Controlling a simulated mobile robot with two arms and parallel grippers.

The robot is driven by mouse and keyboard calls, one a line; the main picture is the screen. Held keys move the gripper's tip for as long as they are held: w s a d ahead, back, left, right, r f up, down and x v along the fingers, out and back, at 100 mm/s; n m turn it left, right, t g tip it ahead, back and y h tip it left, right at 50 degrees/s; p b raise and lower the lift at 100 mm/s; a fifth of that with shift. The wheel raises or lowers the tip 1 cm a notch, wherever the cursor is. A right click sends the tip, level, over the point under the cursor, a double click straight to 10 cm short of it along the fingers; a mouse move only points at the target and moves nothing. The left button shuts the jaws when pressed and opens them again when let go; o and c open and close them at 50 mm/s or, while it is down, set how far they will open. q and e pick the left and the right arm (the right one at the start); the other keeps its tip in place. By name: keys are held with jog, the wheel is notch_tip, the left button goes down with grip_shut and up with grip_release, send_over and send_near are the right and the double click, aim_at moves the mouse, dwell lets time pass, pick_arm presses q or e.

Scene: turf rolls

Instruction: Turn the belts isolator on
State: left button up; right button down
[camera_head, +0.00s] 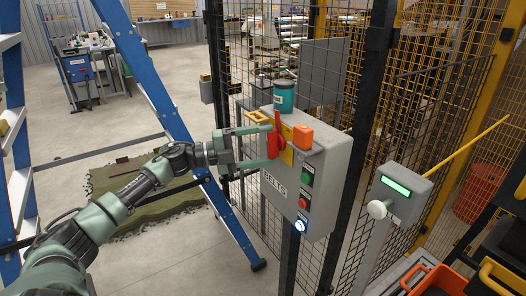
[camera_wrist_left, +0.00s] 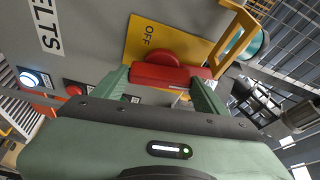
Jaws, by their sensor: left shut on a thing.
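The belts isolator is a red handle (camera_head: 273,143) on a yellow plate (camera_head: 286,155), on the front of a grey box (camera_head: 326,185) labelled BELTS. The handle stands about upright along the box. In the left wrist view the red handle (camera_wrist_left: 172,76) lies between my fingers, and the yellow plate (camera_wrist_left: 190,35) shows the word OFF. My left gripper (camera_head: 272,146) is shut on the handle, one finger on each side. Part of the plate is hidden behind the handle. My right gripper is not in view.
The box also carries a green button (camera_head: 307,175), a red button (camera_head: 303,203), a lit blue-white button (camera_head: 301,226) and an orange block (camera_head: 303,136). A teal container (camera_head: 284,96) stands on top. A blue ladder (camera_head: 160,105) is at left, mesh fencing behind, a display post (camera_head: 402,190) at right.

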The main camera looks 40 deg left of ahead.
pick_arm(q)
jog(key=shift+m, duration=0.8)
jog(key=shift+g+y+b, duration=0.3)
jog(key=o, duration=1.4)
jog(key=shift+s+a+f, duration=0.1)
jog(key=shift+s+a, duration=0.15)
jog(key=shift+b+v, duration=1.35)
jog(key=shift+v, duration=2.2)
